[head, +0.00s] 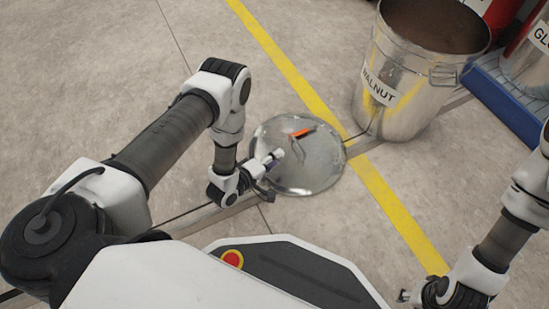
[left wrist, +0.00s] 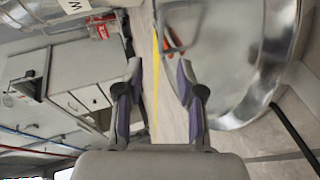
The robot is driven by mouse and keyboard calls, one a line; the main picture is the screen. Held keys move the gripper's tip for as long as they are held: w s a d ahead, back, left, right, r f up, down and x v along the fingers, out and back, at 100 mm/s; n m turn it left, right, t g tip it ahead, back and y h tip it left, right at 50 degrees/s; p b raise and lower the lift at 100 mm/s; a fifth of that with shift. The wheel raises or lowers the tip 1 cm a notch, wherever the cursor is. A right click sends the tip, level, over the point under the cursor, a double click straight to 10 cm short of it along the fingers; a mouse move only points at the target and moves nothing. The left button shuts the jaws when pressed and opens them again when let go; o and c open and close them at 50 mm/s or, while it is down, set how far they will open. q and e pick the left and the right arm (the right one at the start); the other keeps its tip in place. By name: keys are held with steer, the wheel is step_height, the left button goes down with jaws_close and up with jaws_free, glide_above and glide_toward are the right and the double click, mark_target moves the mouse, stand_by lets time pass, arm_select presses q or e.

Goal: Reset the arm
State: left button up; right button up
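My left arm comes in from the left in the head view, and my left gripper (head: 272,160) is over the left edge of a round metal lid (head: 315,170). The lid has an orange handle (head: 302,132). In the left wrist view the two fingers of my left gripper (left wrist: 157,85) stand apart with nothing between them, and the lid (left wrist: 230,75) shows behind and to the right. My right gripper (head: 405,296) is at the lower right of the head view, small and partly hidden by its own arm; its opening cannot be made out.
An open metal drum labelled WALNUT (head: 400,80) stands at the upper right, holding brown contents. A blue pallet or platform (head: 505,100) with more drums is beyond it. A yellow line (head: 400,215) crosses the grey floor. The floor at the upper left is clear.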

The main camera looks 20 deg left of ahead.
stand_by(0.5)
arm_select(q)
step_height(320, 180, up, 18)
steer(key=w+g+y+p, duration=0.1)
steer(key=w+p, duration=0.1)
steer(key=p, duration=0.9)
steer(key=s+a+m+g+y+p, duration=0.2)
steer(key=s+m+g, duration=0.4)
steer(key=s, duration=0.7)
steer(key=s+a+m+g+y+p, duration=0.15)
steer(key=s+m+g, duration=0.4)
steer(key=s, duration=0.75)
step_height(320, 180, up, 38)
steer(key=g+p, duration=0.1)
steer(key=p, duration=3.6)
steer(key=shift+s+m+p, duration=0.2)
steer(key=shift+m+p, duration=0.2)
steer(key=shift+m, duration=0.05)
